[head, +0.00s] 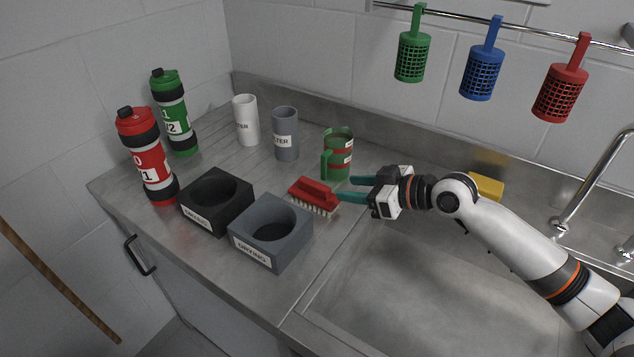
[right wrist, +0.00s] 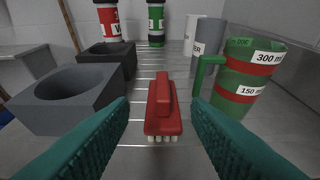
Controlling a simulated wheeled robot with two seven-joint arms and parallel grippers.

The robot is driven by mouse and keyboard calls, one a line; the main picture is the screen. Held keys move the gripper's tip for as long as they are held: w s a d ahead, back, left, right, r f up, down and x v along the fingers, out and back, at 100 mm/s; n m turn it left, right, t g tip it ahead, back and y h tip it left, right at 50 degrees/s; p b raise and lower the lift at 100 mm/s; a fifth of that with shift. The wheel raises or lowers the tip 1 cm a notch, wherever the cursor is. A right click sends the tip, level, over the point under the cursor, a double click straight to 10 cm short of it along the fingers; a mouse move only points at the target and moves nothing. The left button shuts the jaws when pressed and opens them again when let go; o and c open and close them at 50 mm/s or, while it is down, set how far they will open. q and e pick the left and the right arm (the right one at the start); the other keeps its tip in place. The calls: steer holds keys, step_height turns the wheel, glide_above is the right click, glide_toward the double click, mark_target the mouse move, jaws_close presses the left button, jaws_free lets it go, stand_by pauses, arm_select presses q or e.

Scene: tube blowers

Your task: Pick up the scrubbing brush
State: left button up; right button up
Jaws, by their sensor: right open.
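The scrubbing brush (head: 314,196) has a red body with a raised handle and pale bristles facing down on the steel counter. In the right wrist view the brush (right wrist: 163,108) lies straight ahead, centred between the two teal fingers. My right gripper (head: 346,189) is open and empty, level with the brush at its right end. My left gripper is not in view.
A green measuring cup (head: 339,158) stands close behind the brush. Grey (head: 271,262) and black (head: 230,226) drying holders stand to its left. Grey (head: 285,140) and white (head: 246,128) cylinders, red (head: 146,170) and green (head: 174,128) bottles stand farther back. The sink (head: 400,300) is at right.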

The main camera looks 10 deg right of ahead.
mark_target(318, 184)
steer(key=x, duration=0.2)
steer(key=p+x, duration=0.1)
steer(key=x, duration=0.2)
steer(key=shift+a+r, duration=0.15)
steer(key=shift+a, duration=0.2)
steer(key=shift+w+a+f, duration=0.25)
steer(key=shift+w+f, duration=0.05)
steer(key=shift+w, duration=0.2)
steer(key=p+x, duration=0.1)
steer(key=x, duration=0.3)
steer(key=shift+w+f, duration=0.1)
steer(key=shift+w, duration=0.35)
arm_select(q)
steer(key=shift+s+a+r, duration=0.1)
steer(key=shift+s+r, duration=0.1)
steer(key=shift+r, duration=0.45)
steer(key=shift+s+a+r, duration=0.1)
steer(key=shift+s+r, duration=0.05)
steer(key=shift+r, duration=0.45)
arm_select(e)
jaws_close()
